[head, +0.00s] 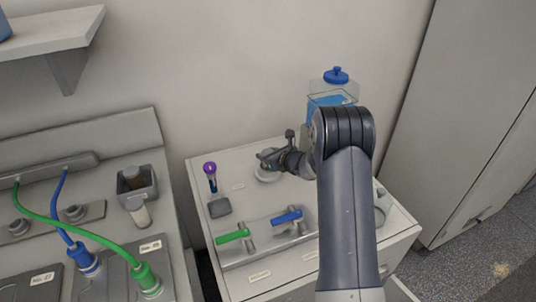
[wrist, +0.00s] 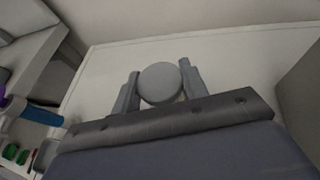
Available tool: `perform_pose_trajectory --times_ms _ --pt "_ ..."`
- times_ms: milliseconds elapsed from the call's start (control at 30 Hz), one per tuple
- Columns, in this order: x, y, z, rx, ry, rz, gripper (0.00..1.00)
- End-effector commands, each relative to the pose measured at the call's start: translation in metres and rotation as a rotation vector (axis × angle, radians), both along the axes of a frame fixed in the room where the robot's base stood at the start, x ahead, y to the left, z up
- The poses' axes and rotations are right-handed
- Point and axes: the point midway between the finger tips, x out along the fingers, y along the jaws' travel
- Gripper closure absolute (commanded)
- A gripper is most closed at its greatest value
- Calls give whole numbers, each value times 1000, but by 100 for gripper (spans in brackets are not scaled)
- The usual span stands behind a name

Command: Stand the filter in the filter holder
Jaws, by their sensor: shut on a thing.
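My gripper (head: 271,158) is over the back of the white cabinet top. In the wrist view its two fingers (wrist: 160,88) are shut on a round grey thing (wrist: 160,82), seen end-on. I cannot tell for sure whether this is the filter. In the head view a pale round thing (head: 266,176) shows just under the gripper; I cannot tell whether it touches the surface. I cannot make out the filter holder with certainty. My arm hides part of the cabinet top.
A purple-capped tube (head: 211,178) stands left of the gripper. A tray with a green handle (head: 233,236) and a blue handle (head: 287,217) lies in front. A clear tank with blue contents (head: 328,99) stands behind. A dark box (head: 149,188) is on the left bench.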

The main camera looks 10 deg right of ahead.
Motion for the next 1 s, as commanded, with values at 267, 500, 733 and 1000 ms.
perform_pose_trajectory --times_ms 267,500,733,1000 --pt "0 0 -2 0 1 0 41" --pt "0 0 -1 0 1 0 37" --pt "-4 -3 3 0 0 -1 37" --pt "-46 -24 23 0 -2 -3 37"
